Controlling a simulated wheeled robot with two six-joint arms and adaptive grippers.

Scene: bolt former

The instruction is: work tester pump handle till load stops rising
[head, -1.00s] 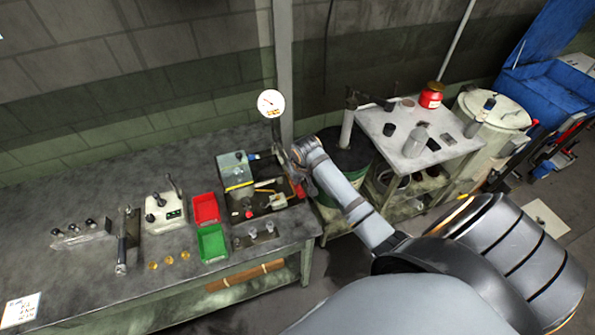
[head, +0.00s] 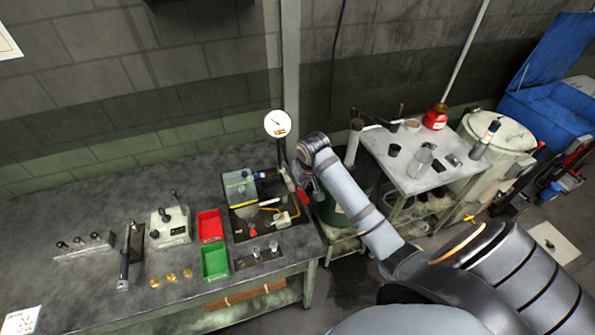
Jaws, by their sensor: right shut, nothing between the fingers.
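The tester (head: 238,222) sits at the right end of the bench, with a pale block, yellow parts and a dark tray base. Its round white dial gauge (head: 277,124) stands on a post at the back; the reading is too small to tell. A red grip (head: 303,197), apparently the pump handle's, shows at the tester's right side. My right gripper (head: 304,182) is shut and empty, close above this grip. The arm partly covers that area, and I cannot tell if they touch. My left gripper is not in view.
Red (head: 210,227) and green (head: 215,262) bins stand left of the tester. A small control box (head: 170,229) is further left. A side table (head: 408,178) with bottles and cans stands at right, beside a dark drum.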

